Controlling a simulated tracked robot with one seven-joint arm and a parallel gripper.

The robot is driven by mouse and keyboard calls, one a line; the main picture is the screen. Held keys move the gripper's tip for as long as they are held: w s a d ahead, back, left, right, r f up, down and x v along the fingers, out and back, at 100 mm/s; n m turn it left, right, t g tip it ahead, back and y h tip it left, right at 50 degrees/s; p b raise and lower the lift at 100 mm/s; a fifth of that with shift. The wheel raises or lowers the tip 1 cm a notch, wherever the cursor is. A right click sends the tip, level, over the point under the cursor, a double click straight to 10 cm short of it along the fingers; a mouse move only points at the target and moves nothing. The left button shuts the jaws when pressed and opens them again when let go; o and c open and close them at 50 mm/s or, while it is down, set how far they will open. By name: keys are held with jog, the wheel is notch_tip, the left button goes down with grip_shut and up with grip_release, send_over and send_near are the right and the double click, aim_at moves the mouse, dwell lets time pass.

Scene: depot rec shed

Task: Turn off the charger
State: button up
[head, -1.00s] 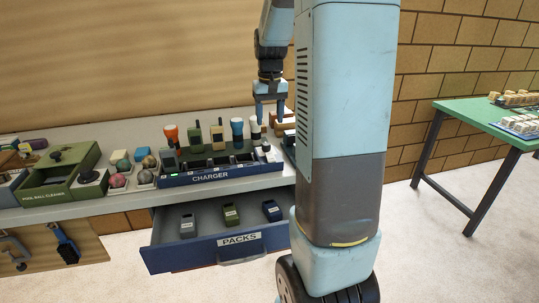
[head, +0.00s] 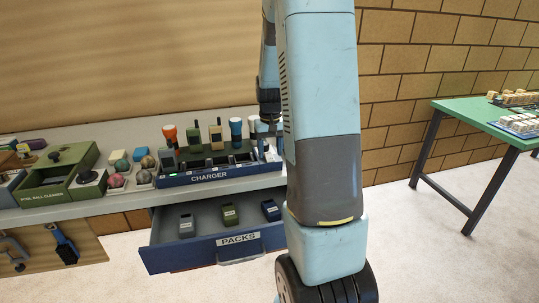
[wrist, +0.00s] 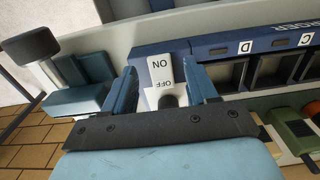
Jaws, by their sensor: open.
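The blue charger (head: 208,177) stands on the shelf, its slots facing up. In the wrist view its end (wrist: 187,46) carries a white ON/OFF plate (wrist: 161,69). A dark rounded part (wrist: 168,101) shows beside the OFF mark, partly hidden by my gripper; I cannot tell which way the switch is set. My gripper (wrist: 163,86) is open, with one blue finger on each side of the plate and nothing held. In the head view my gripper (head: 266,136) is at the charger's right end, partly hidden by my arm.
An open drawer (head: 175,250) marked PACKS, holding several packs, juts out below the charger. Radios and torches stand behind the charger. A green ball cleaner (head: 60,175) and a tray of balls stand to the left. A green table (head: 480,113) is at the right.

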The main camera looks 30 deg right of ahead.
jog(key=shift+f, duration=1)
jog(key=shift+c, duration=0.3)
jog(key=c, duration=1)
jog(key=shift+w+d+r+g+y, duration=0.1)
jog(key=shift+w+g+y, duration=0.2)
jog(key=shift+g, duration=0.7)
jog(key=shift+w+d+r+g+y, duration=0.1)
jog(key=shift+w+g+y, duration=0.15)
jog(key=shift+g, duration=0.75)
jog(key=o, duration=1.1)
jog(key=shift+c, duration=0.2)
